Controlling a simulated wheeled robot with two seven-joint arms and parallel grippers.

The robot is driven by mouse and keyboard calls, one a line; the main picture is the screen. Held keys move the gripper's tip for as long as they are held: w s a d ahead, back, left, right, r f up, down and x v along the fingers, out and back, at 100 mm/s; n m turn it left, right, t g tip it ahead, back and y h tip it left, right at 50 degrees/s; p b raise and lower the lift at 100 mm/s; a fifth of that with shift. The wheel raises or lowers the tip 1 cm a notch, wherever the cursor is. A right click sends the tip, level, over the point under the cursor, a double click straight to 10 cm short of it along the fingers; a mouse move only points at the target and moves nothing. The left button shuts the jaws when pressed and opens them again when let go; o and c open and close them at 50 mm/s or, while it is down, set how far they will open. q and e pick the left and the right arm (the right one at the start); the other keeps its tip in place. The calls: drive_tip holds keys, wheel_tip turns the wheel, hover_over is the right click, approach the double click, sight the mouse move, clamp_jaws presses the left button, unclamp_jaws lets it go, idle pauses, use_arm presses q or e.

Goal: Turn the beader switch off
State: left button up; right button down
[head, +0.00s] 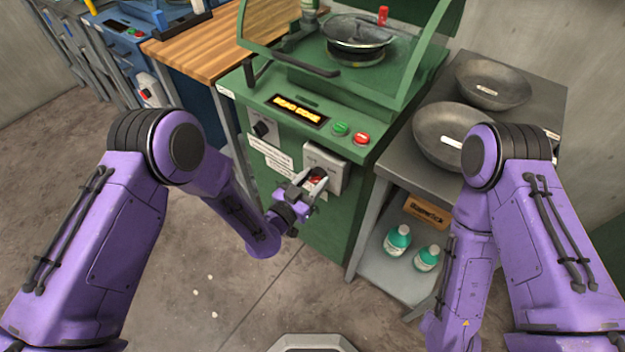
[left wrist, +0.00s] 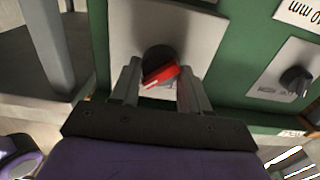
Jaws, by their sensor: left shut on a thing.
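The green beader machine (head: 345,210) stands in the middle of the head view. Its switch is a red and black rotary knob on a light grey plate (head: 326,160) low on the front. In the left wrist view the red switch handle (left wrist: 162,76) sits on its black base, tilted, with its right end higher. My left gripper (head: 311,183) is at the plate with its fingers on either side of the switch, shut on it; the fingers also show in the left wrist view (left wrist: 156,88). My right arm (head: 500,190) hangs at the right; its gripper is out of view.
A lit display (head: 297,110), a green button (head: 341,129), a red button (head: 362,138) and a black knob (head: 262,129) are on the machine's front. A grey table (head: 544,100) with two metal bowls stands at right. Floor at left is clear.

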use_arm(q)
drive_tip(key=n+b, duration=0.1)
drive_tip(key=n, duration=0.3)
drive_tip(key=shift+w, duration=0.1)
drive_tip(key=n+b, duration=0.1)
drive_tip(key=n, duration=0.3)
drive_tip(key=shift+a+f+n, duration=0.1)
drive_tip(key=shift+a+n, duration=0.05)
drive_tip(key=shift+n, duration=0.15)
drive_tip(key=n+b, duration=0.1)
drive_tip(key=n, duration=0.3)
drive_tip(key=shift+w+f+b, duration=0.1)
drive_tip(key=shift+b, duration=0.3)
drive_tip(key=shift+n+b, duration=0.7)
drive_tip(key=shift+n, duration=2)
drive_tip(key=o, duration=1)
